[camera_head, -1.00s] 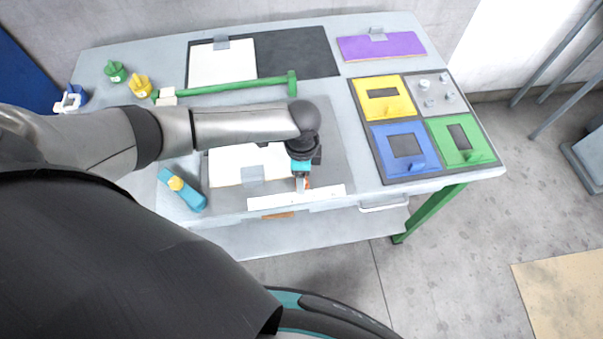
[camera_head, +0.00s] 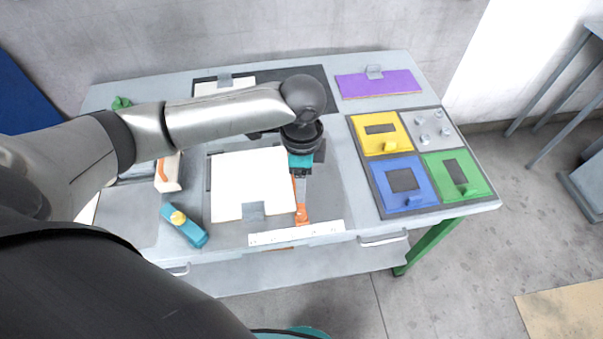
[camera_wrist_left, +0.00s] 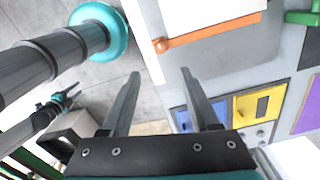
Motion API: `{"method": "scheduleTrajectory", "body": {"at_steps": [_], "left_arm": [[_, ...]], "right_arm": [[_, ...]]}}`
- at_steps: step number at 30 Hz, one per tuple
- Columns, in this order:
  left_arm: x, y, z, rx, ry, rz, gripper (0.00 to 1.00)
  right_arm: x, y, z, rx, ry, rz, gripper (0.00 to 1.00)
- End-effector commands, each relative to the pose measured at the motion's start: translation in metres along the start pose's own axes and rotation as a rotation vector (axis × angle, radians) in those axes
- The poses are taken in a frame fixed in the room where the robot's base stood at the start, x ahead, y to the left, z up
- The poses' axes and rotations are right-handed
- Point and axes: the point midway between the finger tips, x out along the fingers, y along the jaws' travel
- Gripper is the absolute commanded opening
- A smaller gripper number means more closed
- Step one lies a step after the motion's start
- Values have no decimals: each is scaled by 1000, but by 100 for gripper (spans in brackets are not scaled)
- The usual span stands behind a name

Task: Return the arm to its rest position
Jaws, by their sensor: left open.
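My left arm comes in from the left over the bench in the head view. My left gripper (camera_head: 300,185) points down above the bench, beside the right edge of a white board (camera_head: 247,183). It is open; in the left wrist view its two dark fingers (camera_wrist_left: 158,80) stand apart with nothing between them. An orange piece (camera_head: 302,213) lies below the fingertips and looks clear of them; an orange bar also shows in the wrist view (camera_wrist_left: 210,31). What looks like my right gripper (camera_wrist_left: 65,97) is small at the wrist view's left; its jaws cannot be made out.
Yellow (camera_head: 381,133), blue (camera_head: 404,184) and green (camera_head: 459,175) panels lie to the right. A purple plate (camera_head: 378,84) is at the back. A white strip (camera_head: 297,233) runs along the front edge. My arm hides the back left.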

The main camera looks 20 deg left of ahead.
Motion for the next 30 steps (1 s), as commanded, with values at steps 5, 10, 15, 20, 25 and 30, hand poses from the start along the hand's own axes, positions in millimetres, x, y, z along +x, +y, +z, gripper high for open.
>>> {"method": "scheduleTrajectory", "body": {"at_steps": [5, 10, 15, 20, 25, 30], "left_arm": [[-9, 0, 0, 0, -1, -1, 62], [-9, 0, 0, 0, -1, -1, 62], [-8, 0, 0, 0, -1, -1, 62], [-8, 0, 0, 0, 0, 0, 62], [-2, 15, -14, 1, 39, 2, 62], [6, 50, -45, -41, 154, -7, 62]], "right_arm": [[-1, 0, 0, 0, 0, 0, 49], [-1, 0, 0, 0, 0, 0, 49], [-1, 0, 0, 0, 0, 0, 49], [-1, 0, 0, 0, 0, 0, 49], [-1, 0, 0, 0, 0, 0, 49], [-1, 0, 0, 0, 0, -1, 49]]}}
